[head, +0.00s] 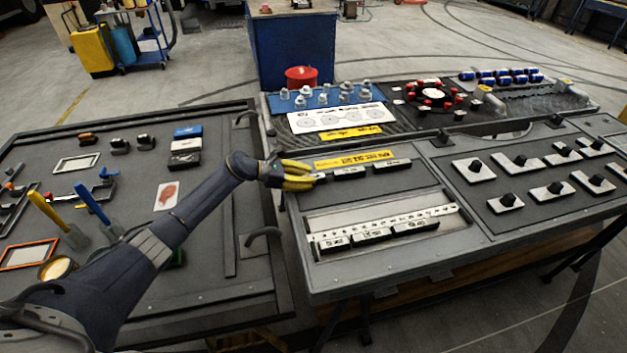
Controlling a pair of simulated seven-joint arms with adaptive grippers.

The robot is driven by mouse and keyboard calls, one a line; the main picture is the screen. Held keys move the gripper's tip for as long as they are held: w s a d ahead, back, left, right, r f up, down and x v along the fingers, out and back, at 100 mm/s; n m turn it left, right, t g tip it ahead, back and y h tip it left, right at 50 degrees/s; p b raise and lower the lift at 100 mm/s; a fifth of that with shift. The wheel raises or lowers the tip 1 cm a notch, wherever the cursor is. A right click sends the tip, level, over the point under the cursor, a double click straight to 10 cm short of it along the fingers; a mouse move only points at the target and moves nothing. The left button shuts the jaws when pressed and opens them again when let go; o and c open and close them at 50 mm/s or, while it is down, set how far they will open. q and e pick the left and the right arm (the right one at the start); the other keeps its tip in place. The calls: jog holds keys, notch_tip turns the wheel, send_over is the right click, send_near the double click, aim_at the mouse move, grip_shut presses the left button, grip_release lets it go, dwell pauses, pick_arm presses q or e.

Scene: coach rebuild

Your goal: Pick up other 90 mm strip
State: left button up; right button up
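My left gripper (314,177), with yellow fingers, reaches in from the left over the left end of the upper shelf of the grey bench. A small dark and light piece shows at its fingertips; I cannot tell whether the fingers hold it. Two short black strips with pale faces, a nearer one (350,172) and a farther one (392,165), lie in a row to the right of the fingertips, below a yellow label (354,159). Several similar strips (372,236) lie end to end along a white marked scale (385,224) in the recessed tray. Strip lengths are not readable. My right gripper is out of view.
Black knobs on pale plates (507,200) fill the bench's right part. Behind stand a blue board with metal fittings (325,97) and a red round container (301,76). A dark table (225,125) with tools and small parts lies left, beyond a gap.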

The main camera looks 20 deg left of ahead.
pick_arm(q)
grip_shut()
jog(key=shift+r, duration=0.15)
